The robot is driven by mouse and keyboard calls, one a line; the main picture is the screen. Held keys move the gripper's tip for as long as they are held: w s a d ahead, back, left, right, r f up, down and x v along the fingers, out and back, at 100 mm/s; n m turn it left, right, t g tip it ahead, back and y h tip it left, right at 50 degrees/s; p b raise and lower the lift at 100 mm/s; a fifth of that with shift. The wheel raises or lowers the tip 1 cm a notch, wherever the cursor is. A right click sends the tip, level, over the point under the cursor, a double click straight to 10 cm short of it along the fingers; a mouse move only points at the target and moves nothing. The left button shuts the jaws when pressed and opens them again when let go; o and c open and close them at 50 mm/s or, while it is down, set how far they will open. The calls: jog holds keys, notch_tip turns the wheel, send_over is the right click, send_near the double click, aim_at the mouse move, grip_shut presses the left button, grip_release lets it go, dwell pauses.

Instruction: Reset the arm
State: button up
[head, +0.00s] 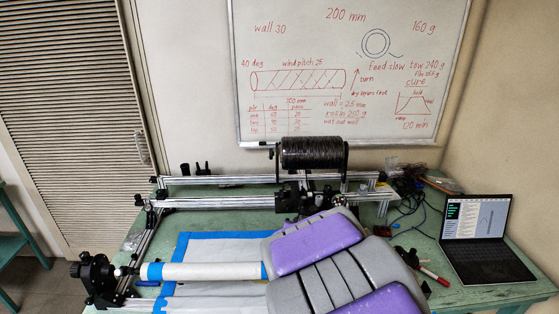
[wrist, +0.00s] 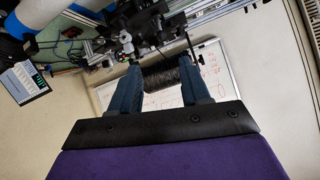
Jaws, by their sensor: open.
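My arm, grey with purple panels, reaches forward over the right part of the green bench in the head view and hides what lies under it. My gripper (wrist: 164,95) shows in the wrist view with two blue fingers set apart, open. Beyond the fingers, the black carbon tow spool (wrist: 172,73) shows in the gap, with the whiteboard behind it; nothing visible is gripped. In the head view the spool (head: 312,153) sits on the winder frame behind my arm. The gripper itself cannot be made out in the head view.
The green bench (head: 205,222) carries the aluminium winder rails (head: 230,203) and a white tube (head: 205,272) at front left. A laptop (head: 480,245) stands at right beside loose cables (head: 405,190) and a red marker (head: 434,276). A whiteboard (head: 350,75) hangs behind.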

jog(key=s+d+n+g, duration=0.1)
jog(key=s+g, duration=0.5)
jog(key=s, duration=1.4)
jog(key=s+d+n+g, duration=0.2)
jog(key=s+d+g, duration=0.2)
jog(key=s, duration=1.6)
jog(key=g, duration=0.2)
jog(key=shift+s+d+g+y, duration=0.15)
jog(key=shift+s+g+y, duration=0.15)
jog(key=shift+s+y, duration=0.1)
